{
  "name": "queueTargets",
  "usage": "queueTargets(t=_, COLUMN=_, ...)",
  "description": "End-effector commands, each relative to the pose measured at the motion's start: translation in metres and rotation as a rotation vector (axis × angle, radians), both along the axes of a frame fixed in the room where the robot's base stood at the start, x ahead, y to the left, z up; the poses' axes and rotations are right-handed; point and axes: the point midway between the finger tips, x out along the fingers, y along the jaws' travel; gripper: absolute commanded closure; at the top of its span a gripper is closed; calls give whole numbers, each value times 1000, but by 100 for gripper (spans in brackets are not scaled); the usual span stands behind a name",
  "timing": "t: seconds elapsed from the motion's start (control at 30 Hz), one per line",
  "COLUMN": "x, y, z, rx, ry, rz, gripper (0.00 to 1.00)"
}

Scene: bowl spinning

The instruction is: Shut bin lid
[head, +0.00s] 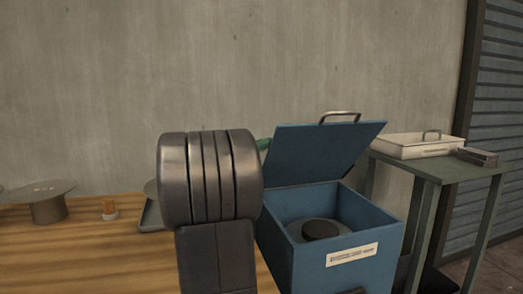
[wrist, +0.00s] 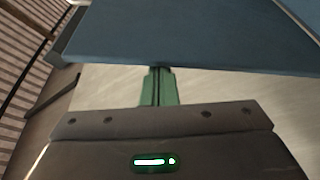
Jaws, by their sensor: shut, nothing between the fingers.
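The blue bin (head: 333,240) stands right of the wooden bench. Its blue lid (head: 318,155) is raised, tilting back from the rear edge, with a metal handle (head: 340,116) on its top edge. A dark round piece (head: 320,229) shows inside the bin. My gripper (wrist: 158,72) has green fingers, shut together and empty. In the wrist view their tips reach the edge of the blue lid (wrist: 190,35); I cannot tell whether they touch it. In the head view only a bit of green shows by the lid's upper left edge, and my arm hides the rest.
A green-grey side table (head: 440,172) at right holds a white lidded tray (head: 415,146) and a dark block (head: 478,156). The wooden bench (head: 90,245) at left bears a round metal wheel (head: 48,205) and a small orange item (head: 110,210). A wall stands close behind.

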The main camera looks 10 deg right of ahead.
Motion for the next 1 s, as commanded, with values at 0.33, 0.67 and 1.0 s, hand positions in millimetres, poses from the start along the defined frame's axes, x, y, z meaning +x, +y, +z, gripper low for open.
queueTargets(t=0.33, x=-11, y=-2, z=-12, rx=0, ry=-1, rz=0, gripper=100)
queueTargets(t=0.67, x=-12, y=-2, z=-12, rx=0, ry=0, rz=0, gripper=100)
queueTargets(t=1.0, x=-11, y=-2, z=-6, rx=0, ry=0, rz=0, gripper=100)
